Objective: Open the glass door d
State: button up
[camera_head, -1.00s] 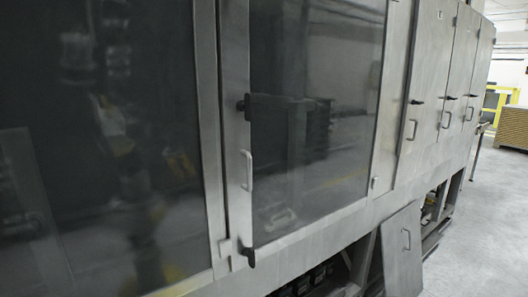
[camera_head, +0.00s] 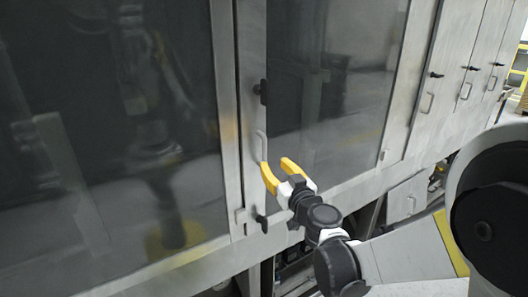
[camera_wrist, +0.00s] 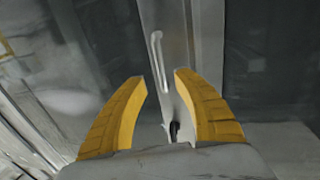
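A glass door (camera_head: 345,110) with a metal frame stands shut in the head view; no label marks it as d. A slim metal bar handle (camera_head: 261,147) sits upright on its left frame strip, with a black latch (camera_head: 263,92) above and another (camera_head: 262,223) below. My gripper (camera_head: 277,163), with two yellow fingers, is open and empty in front of the lower end of the handle. In the wrist view the handle (camera_wrist: 157,60) shows beyond and between the spread fingertips (camera_wrist: 159,77). I see no contact with it.
A large dark glass panel (camera_head: 110,130) lies left of the door. Metal cabinet doors (camera_head: 445,90) with handles run to the right. A loose metal panel (camera_head: 407,198) leans low against the machine, beside open gaps under it.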

aim_at(265, 154)
jog(key=x, duration=0.8)
jog(key=shift+w+a, duration=0.1)
jog(key=shift+w, duration=0.05)
grip_shut()
